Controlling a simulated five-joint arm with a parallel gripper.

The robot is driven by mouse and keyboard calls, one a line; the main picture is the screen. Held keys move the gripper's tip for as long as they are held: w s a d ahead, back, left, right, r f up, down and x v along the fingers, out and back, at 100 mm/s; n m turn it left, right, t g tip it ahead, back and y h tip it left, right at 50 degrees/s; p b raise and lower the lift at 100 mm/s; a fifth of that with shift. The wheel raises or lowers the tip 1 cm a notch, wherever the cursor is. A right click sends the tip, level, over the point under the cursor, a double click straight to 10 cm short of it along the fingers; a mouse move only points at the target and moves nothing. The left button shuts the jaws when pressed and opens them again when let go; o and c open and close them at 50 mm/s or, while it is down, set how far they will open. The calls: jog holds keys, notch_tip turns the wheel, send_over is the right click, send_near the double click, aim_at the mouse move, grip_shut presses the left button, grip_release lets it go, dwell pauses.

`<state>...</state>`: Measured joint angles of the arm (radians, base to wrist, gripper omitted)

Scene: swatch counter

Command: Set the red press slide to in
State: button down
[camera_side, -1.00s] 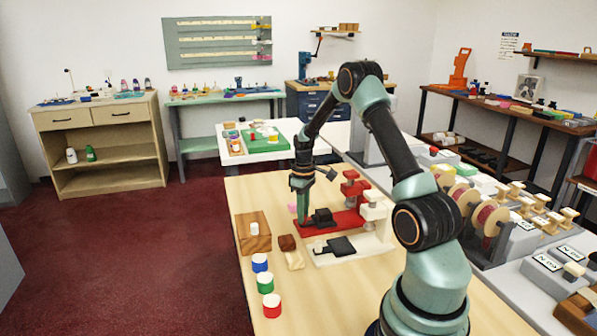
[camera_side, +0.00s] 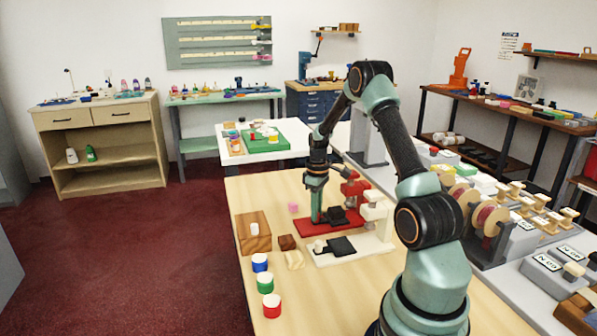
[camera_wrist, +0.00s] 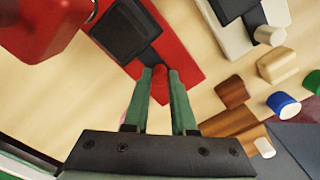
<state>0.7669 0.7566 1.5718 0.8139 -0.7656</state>
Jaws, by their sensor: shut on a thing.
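The red press (camera_side: 354,190) stands on its red base (camera_side: 304,230) on the wooden table. Its dark slide (camera_side: 337,214) lies on the base close to the press column. In the wrist view, the dark slide (camera_wrist: 122,30) has a red knob (camera_wrist: 160,84) at its near end. My gripper (camera_side: 317,219) is at the left end of the slide. In the wrist view, my green fingers (camera_wrist: 161,88) are shut on the red knob, one on each side. The red press head (camera_wrist: 38,25) shows at the upper left there.
A cream press (camera_side: 376,212) with its own dark slide stands just in front. A brown block (camera_side: 287,242), a cream block (camera_side: 294,260) and a wooden block with a white peg (camera_side: 252,231) lie left. Blue, green and red-sided cylinders line the front left. A pink cube (camera_side: 293,208) lies behind.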

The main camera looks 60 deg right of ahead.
jog(key=c, duration=0.7)
grip_release()
jog(key=shift+r, duration=0.1)
notch_tip(320, 180, up, 12)
jog(key=shift+r, duration=0.1)
